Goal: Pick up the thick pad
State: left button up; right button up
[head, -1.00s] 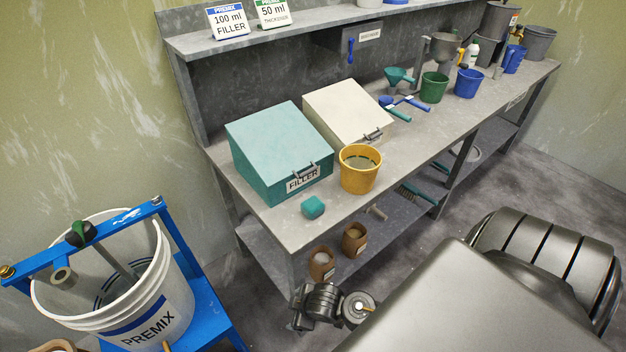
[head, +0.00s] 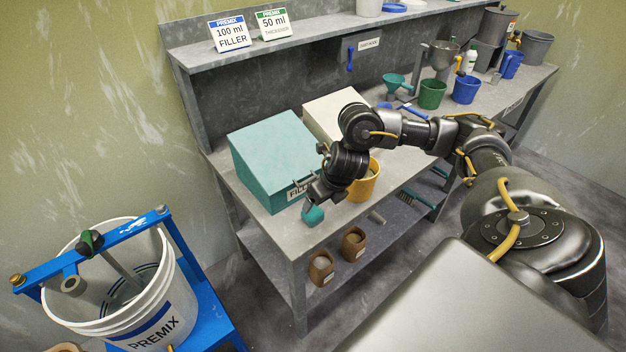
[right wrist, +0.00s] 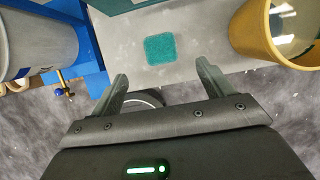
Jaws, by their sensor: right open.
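The thick pad is a small teal block (head: 313,215) near the front left corner of the bench, in front of the teal filler bin. In the right wrist view the pad (right wrist: 160,48) lies flat on the grey bench top, ahead of the fingertips and between their lines. My right gripper (right wrist: 162,72) is open and empty, with a finger on either side and clear of the pad. In the head view my right gripper (head: 311,199) hangs over the pad and partly hides it. My left gripper is not in view.
The yellow bucket (right wrist: 250,30) stands close to the right of the pad. The teal bin (head: 262,150) is just behind it. A white premix pail (head: 165,300) in a blue press (head: 205,300) stands left of the bench. The bench edge is close.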

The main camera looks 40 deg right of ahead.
aim_at(313, 211)
jog(key=b+x, duration=0.2)
jog(key=x, duration=0.3)
jog(key=shift+d+f, duration=0.1)
jog(key=shift+f, duration=0.05)
jog(key=shift+x, duration=2.8)
jog(key=c, duration=1.1)
